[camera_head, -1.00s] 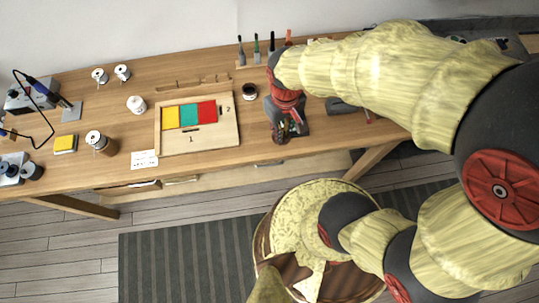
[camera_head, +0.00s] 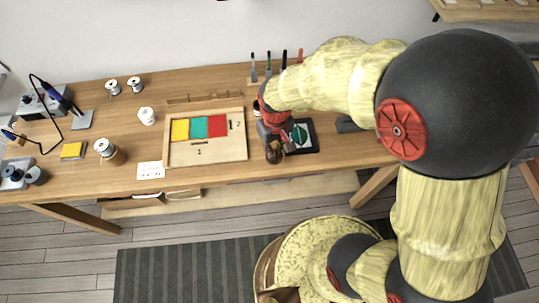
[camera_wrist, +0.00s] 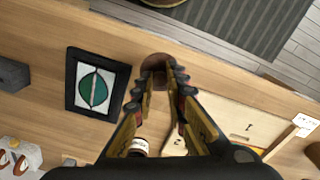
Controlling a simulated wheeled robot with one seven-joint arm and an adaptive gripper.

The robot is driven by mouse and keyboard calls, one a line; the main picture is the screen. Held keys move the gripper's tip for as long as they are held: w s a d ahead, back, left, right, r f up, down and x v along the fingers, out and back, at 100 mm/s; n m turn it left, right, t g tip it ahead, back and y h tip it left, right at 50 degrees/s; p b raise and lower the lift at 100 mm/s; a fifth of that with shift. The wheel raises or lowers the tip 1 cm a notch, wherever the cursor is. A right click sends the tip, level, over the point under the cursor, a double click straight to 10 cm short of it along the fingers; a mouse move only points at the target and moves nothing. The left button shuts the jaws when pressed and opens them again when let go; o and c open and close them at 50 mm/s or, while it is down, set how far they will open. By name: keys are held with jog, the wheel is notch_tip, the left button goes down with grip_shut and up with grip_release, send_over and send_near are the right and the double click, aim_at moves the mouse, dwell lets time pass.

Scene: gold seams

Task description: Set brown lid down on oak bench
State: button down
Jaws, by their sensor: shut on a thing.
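The brown lid (camera_wrist: 158,64) is a small dark reddish-brown round piece between my fingertips in the wrist view. My gripper (camera_wrist: 158,75) is shut on it; the fingers hide part of it. In the head view my gripper (camera_head: 274,154) points down over the oak bench (camera_head: 125,115), near its front edge, just right of the wooden tray. The lid is too small and covered to make out clearly there. Whether the lid touches the bench top, I cannot tell.
The wooden tray (camera_head: 205,156) with yellow, teal and red tiles lies left of my gripper. A black-framed panel with a green circle (camera_wrist: 69,86) lies close on the other side. A small jar (camera_wrist: 138,148) stands behind. Bare wood shows between tray and panel.

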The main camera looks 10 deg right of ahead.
jog(key=shift+w+a+f, duration=0.3)
jog(key=shift+w+f, duration=0.1)
jog(key=shift+f, duration=0.2)
jog(key=shift+w+a+f, duration=0.25)
jog(key=shift+w+f, duration=0.1)
jog(key=shift+f, duration=0.25)
jog(key=shift+w+a+f+b, duration=0.15)
jog(key=shift+f+b, duration=0.65)
jog(key=shift+f, duration=0.85)
jog(key=shift+f, duration=0.1)
jog(key=c, duration=1.8)
grip_release()
jog(key=s+d+r+m+t+p, duration=0.1)
jog(key=d+r+p, duration=0.15)
jog(key=r, duration=0.95)
jog(key=s+d+r+m+t+p, duration=0.1)
jog(key=d+r, duration=0.2)
jog(key=r, duration=0.8)
jog(key=s+d+r+m+t, duration=0.2)
jog(key=s+d+r, duration=0.4)
jog(key=s+r, duration=0.4)
jog(key=shift+s+d+t, duration=0.15)
jog(key=shift+d+t, duration=0.15)
jog(key=shift+t, duration=0.5)
